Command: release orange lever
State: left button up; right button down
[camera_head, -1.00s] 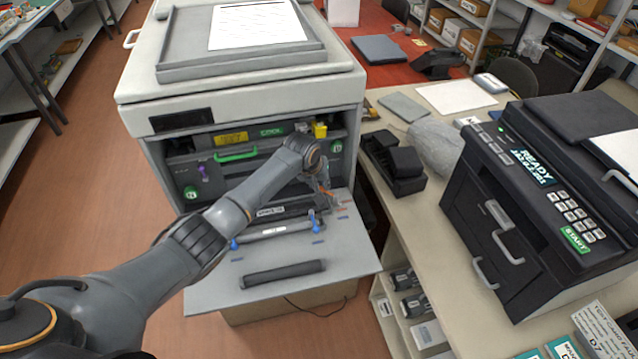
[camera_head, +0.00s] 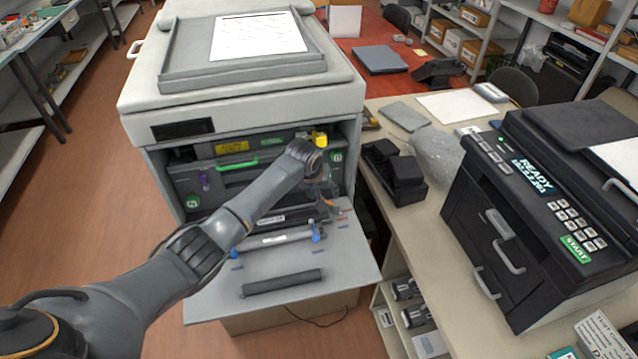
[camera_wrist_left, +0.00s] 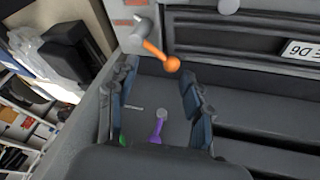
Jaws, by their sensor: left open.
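The orange lever (camera_wrist_left: 162,54) shows in the left wrist view, with a rounded orange knob, on a grey pivot at the right side of the open printer bay. In the head view only a small bit of orange (camera_head: 331,203) shows beside my gripper. My left gripper (camera_wrist_left: 159,76) is open, its two dark fingers on either side of the space just before the knob; the knob lies near the fingertips, and I cannot tell if either touches it. In the head view my left gripper (camera_head: 328,189) is inside the bay's right side, partly hidden by my wrist. My right gripper is not in view.
The printer's lowered front door (camera_head: 345,262) holds a dark roller (camera_head: 283,282) and a bar with blue ends. A green handle (camera_head: 238,162), a purple lever (camera_head: 205,181) and a yellow part (camera_head: 320,139) sit in the bay. A black printer (camera_head: 520,215) stands right.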

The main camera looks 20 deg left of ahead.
pick_arm(q)
jog(key=v, duration=1)
jog(key=shift+r, duration=0.2)
jog(key=shift+s, duration=0.1)
